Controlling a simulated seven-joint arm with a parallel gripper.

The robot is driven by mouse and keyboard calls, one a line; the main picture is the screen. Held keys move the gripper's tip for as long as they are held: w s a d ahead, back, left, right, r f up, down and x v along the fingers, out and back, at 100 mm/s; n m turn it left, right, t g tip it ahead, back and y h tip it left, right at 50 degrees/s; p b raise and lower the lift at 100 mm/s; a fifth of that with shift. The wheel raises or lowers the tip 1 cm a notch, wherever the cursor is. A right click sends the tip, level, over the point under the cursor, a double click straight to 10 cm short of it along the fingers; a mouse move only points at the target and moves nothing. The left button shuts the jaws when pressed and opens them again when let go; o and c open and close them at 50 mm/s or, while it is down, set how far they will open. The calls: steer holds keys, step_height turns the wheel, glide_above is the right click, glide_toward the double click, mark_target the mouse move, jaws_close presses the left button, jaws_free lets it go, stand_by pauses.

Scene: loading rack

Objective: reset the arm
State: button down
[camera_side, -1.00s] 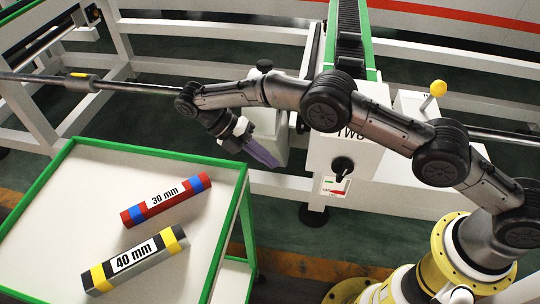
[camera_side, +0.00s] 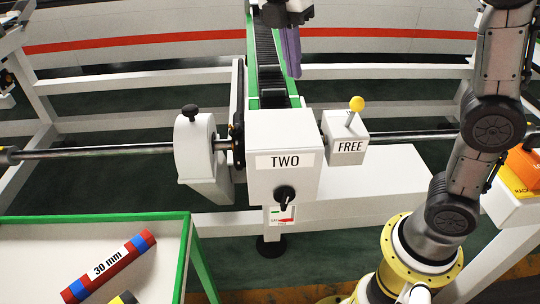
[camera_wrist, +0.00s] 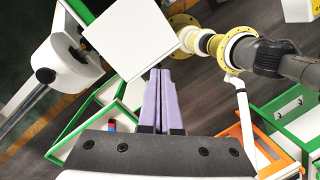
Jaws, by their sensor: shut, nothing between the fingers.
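My gripper (camera_side: 291,70) hangs near the top edge of the side view, over the green-edged conveyor. Its purple fingers point down, and most of the wrist above is cut off by the frame. In the wrist view the purple fingers of my gripper (camera_wrist: 158,92) lie side by side, shut and holding nothing. The rest of my arm rises at the right of the side view, partly out of frame.
The box marked TWO (camera_side: 258,195), with a black knob, stands mid-frame. Right of it is the box marked FREE (camera_side: 345,157) with a yellow-knobbed lever (camera_side: 356,104). A red 30 mm bar (camera_side: 108,265) lies on the green-rimmed table (camera_side: 190,240). An orange object (camera_side: 525,165) is at right.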

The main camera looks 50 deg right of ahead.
steer(key=s+d+r+m+t, duration=0.15)
steer(key=s+d+m, duration=0.25)
steer(key=s, duration=0.4)
steer(key=s+f+m+t+y, duration=0.1)
steer(key=s+f+m+t, duration=0.4)
steer(key=s+f+m, duration=0.4)
steer(key=shift+s+d+f+m+y, duration=0.25)
steer(key=shift+f+m, duration=0.9)
steer(key=shift+m, duration=1.75)
steer(key=shift+a, duration=0.1)
